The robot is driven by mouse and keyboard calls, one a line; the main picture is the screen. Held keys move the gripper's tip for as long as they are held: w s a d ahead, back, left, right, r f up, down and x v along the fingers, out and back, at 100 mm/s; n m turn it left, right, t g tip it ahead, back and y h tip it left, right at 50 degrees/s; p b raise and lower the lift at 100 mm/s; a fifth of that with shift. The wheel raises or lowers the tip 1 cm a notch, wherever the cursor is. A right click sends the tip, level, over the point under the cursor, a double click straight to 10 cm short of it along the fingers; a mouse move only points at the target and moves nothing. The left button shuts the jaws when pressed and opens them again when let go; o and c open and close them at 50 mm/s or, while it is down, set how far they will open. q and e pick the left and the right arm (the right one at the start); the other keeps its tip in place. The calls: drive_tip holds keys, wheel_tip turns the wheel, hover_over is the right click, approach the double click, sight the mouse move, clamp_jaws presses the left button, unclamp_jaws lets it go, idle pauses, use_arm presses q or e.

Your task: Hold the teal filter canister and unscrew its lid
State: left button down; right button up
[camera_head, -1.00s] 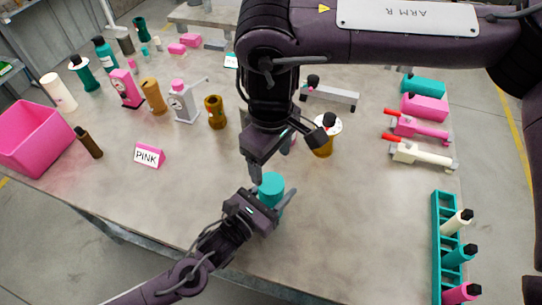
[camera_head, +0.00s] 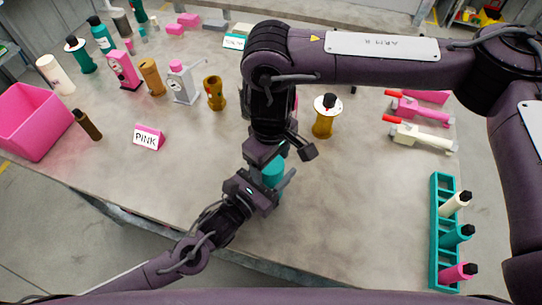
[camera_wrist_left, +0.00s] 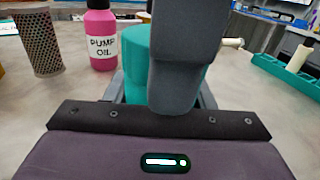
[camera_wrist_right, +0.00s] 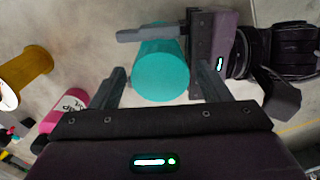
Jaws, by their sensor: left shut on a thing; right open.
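The teal filter canister (camera_head: 273,173) stands near the table's front edge, partly hidden by both grippers. My left gripper (camera_head: 268,190) is shut around its side. The canister also fills the middle of the left wrist view (camera_wrist_left: 136,62), behind a dark finger. My right gripper (camera_head: 268,152) is over its top and open. In the right wrist view the round teal lid end (camera_wrist_right: 160,78) lies between the right fingers, with a gap visible at least on the left side. I cannot tell whether either finger touches it. The seam between lid and body is not visible.
A pink PUMP OIL bottle (camera_wrist_left: 101,38) and a perforated cylinder (camera_wrist_left: 38,42) stand behind the canister. A yellow spool-like part (camera_head: 323,118) stands at back right. A teal rack (camera_head: 436,235) with several bottles is at right. A PINK sign (camera_head: 148,138) and pink bin (camera_head: 35,120) are left.

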drive_tip(key=c, duration=1)
drive_tip(key=n, duration=1.3)
drive_tip(key=shift+n, duration=0.4)
drive_tip(key=n, duration=0.8)
drive_tip(key=shift+w+r+n, duration=0.1)
drive_tip(key=shift+n, duration=0.3)
drive_tip(key=n, duration=0.8)
drive_tip(key=shift+n, duration=0.4)
drive_tip(key=n, duration=0.4)
drive_tip(key=shift+n, duration=0.3)
